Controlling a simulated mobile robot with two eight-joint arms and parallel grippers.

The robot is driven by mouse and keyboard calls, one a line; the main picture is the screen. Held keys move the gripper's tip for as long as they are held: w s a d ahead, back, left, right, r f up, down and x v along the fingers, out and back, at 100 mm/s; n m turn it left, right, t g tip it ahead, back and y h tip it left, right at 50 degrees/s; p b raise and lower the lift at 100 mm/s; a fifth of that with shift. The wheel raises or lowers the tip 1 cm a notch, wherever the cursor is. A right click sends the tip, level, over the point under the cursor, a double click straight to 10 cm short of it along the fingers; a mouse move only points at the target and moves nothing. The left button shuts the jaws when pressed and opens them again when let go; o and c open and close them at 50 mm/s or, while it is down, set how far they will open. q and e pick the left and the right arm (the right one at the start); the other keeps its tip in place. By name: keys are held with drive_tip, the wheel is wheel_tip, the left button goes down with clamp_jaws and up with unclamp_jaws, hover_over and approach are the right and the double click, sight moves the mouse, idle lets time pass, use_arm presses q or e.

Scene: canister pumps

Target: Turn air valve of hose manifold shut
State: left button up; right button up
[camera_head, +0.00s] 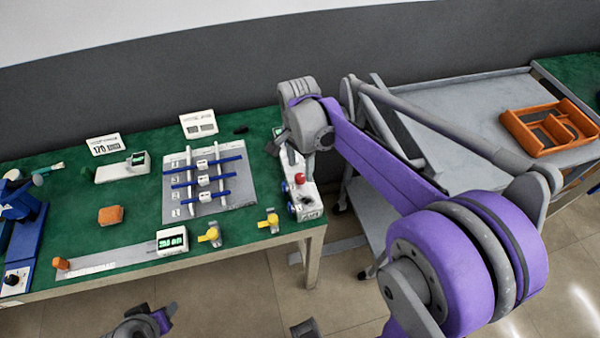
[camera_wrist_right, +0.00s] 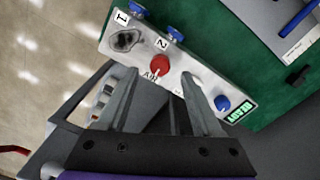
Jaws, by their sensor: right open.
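The hose manifold (camera_head: 309,213) is a white box at the right end of the green table. Its red air valve (camera_head: 300,178) stands on top. In the right wrist view the red valve (camera_wrist_right: 159,65) sits beside the printed word AIR on the white panel (camera_wrist_right: 195,68). My right gripper (camera_wrist_right: 160,76) is open, with one finger on each side of the valve in the picture; I cannot tell whether it touches. My left gripper (camera_head: 143,326) is partly in view at the bottom edge of the head view, its jaws unclear.
Blue knobs (camera_wrist_right: 222,103) and a green display (camera_wrist_right: 240,113) are on the manifold. A grey board with blue bars (camera_head: 238,190) and yellow valves (camera_head: 270,221) lie to its left. A grey cart (camera_head: 465,105) with an orange tray (camera_head: 525,135) stands at the right.

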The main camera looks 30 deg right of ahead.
sight(300, 176)
drive_tip(key=shift+f, duration=1.85)
clamp_jaws()
